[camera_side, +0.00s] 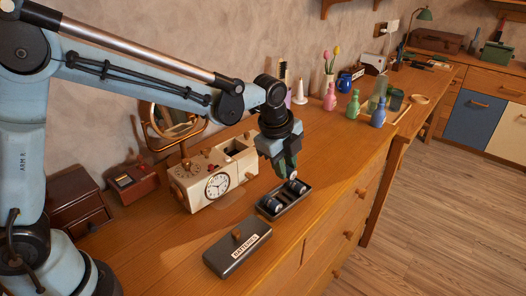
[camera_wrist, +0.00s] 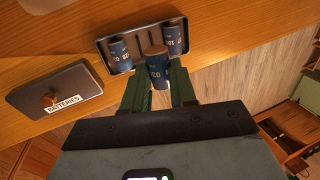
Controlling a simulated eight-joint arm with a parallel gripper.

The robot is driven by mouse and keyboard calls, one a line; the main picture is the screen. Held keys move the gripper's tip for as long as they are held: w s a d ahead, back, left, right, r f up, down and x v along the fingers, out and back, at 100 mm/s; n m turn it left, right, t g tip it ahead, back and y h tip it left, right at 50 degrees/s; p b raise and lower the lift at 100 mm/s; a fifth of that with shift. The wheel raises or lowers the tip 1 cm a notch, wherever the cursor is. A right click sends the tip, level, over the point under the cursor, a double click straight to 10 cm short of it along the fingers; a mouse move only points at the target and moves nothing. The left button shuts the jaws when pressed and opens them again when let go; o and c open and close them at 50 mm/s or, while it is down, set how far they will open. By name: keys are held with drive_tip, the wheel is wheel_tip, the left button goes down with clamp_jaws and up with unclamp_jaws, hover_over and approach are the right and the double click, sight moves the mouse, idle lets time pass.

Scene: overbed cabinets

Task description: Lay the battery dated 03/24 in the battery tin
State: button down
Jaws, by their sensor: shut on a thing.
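My gripper (camera_side: 287,168) is shut on a dark blue battery (camera_wrist: 158,69), which is between the green fingers in the wrist view. The open battery tin (camera_side: 284,202), a dark tray, lies on the wooden top just below my gripper. In the wrist view the tin (camera_wrist: 146,25) holds one blue battery at its left (camera_wrist: 120,53) and another at its right (camera_wrist: 174,38). The held battery overlaps the tin's near edge between them; its exact height over the tin is unclear. The date on the held battery is not readable.
The tin's lid (camera_side: 237,249), labelled BATTERIES, lies flat in front of the tin. A cream clock radio (camera_side: 213,178) stands close behind and left of it. Bottles (camera_side: 353,105) and a tulip vase (camera_side: 328,82) stand farther back. The cabinet top's front edge is close on the right.

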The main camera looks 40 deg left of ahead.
drive_tip(key=shift+f, duration=0.15)
drive_tip(key=shift+f, duration=2.25)
drive_tip(key=shift+f, duration=0.8)
drive_tip(key=shift+f, duration=0.35)
idle(0.4)
drive_tip(key=c, duration=1.3)
unclamp_jaws()
drive_tip(key=shift+o, duration=0.2)
drive_tip(key=shift+r, duration=0.15)
